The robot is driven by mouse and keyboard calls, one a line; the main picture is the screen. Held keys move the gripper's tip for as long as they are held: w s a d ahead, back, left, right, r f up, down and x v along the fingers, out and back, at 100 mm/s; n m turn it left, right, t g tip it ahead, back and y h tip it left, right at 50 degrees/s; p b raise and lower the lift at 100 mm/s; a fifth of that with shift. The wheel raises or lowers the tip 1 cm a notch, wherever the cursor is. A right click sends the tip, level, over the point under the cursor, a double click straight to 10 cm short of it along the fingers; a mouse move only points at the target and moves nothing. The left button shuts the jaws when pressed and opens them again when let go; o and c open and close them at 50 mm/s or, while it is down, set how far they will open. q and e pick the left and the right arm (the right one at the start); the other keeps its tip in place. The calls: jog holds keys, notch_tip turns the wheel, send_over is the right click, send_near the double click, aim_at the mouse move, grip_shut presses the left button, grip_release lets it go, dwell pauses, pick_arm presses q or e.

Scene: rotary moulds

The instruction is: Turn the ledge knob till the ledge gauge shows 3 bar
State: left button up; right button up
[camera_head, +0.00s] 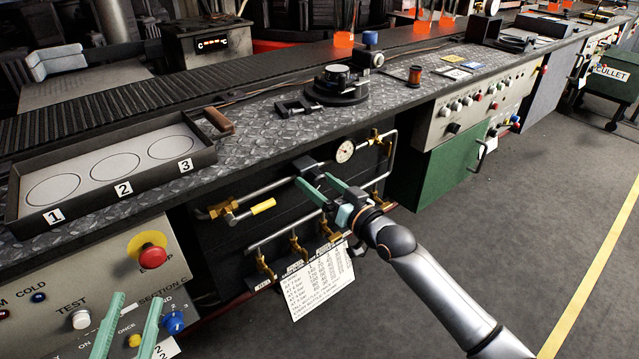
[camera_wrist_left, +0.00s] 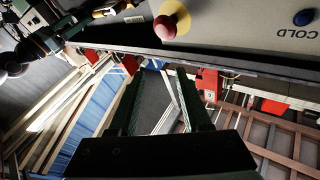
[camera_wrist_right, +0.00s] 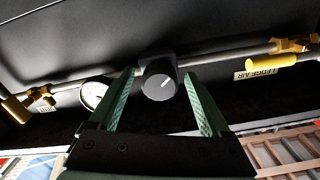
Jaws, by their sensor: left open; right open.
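The ledge knob is a dark round knob with a white pointer line (camera_wrist_right: 160,82) on the pipe under the ledge. My left gripper (camera_head: 137,298) is open and empty at lower left.
A red button (camera_head: 152,255) on the left panel is near my left gripper. Yellow-handled valves (camera_head: 263,206) and pipes flank the knob. A paper chart (camera_head: 318,281) hangs below. The floor at right is clear.

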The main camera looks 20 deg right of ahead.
jog(key=shift+s+d, duration=0.1)
jog(key=shift+s, duration=0.15)
jog(key=p+v, duration=0.1)
jog(key=v, duration=0.4)
jog(key=shift+s, duration=0.1)
pick_arm(q)
notch_tip(320, 180, down, 15)
jog(key=s+n+g+y+p, duration=0.1)
jog(key=n+g+y, duration=0.2)
jog(key=g, duration=0.3)
jog(key=shift+s+a+p, duration=0.15)
jog(key=shift+a+p, duration=0.2)
pick_arm(e)
send_near(320, 185)
jog(key=shift+v, duration=1.05)
jog(key=shift+d, duration=0.1)
